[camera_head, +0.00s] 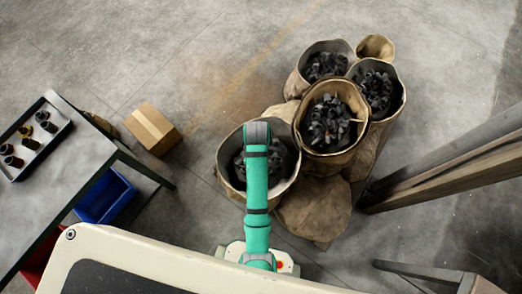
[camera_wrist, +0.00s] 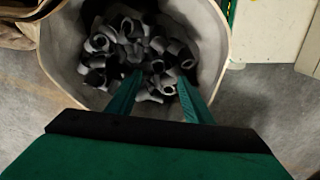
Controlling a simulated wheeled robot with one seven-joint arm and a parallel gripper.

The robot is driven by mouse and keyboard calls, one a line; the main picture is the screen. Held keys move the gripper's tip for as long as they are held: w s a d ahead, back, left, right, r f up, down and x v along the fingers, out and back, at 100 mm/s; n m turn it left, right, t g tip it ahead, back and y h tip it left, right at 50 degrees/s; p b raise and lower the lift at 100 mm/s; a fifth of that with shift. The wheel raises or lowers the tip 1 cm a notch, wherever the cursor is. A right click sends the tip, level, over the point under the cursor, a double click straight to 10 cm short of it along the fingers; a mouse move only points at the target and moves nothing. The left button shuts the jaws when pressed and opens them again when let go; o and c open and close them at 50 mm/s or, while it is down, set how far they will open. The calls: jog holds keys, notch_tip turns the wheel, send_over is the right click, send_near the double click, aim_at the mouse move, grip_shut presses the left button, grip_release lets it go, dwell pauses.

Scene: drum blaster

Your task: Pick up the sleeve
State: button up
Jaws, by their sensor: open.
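Several dark grey sleeves (camera_wrist: 127,45) lie in a loose heap inside a pale round sack (camera_wrist: 207,22). My gripper (camera_wrist: 160,88) is open, its two green fingers pointing into the sack, with sleeves between and around the fingertips. I cannot tell whether the fingers touch any sleeve. In the head view my green arm reaches over the same sack (camera_head: 224,163) and covers much of the heap (camera_head: 282,160); the fingers are hidden there.
More open sacks of dark pieces (camera_head: 332,120) stand close behind and to the right. A workbench (camera_head: 75,150) with a tray of small parts (camera_head: 67,124) is at the left, with a blue bin (camera_head: 105,198) below. A cardboard box (camera_head: 153,128) sits on the floor. A post (camera_head: 450,170) stands at right.

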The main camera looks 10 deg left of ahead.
jog(key=f, duration=0.5)
jog(key=shift+s+d, duration=0.35)
jog(key=shift+d, duration=0.05)
jog(key=shift+w+a+f, duration=0.15)
jog(key=shift+f, duration=0.75)
jog(key=shift+w+a+f, duration=0.1)
jog(key=shift+w+f, duration=0.1)
jog(key=shift+f, duration=0.65)
jog(key=shift+w+a+f, duration=0.15)
jog(key=shift+f, duration=0.75)
grip_shut()
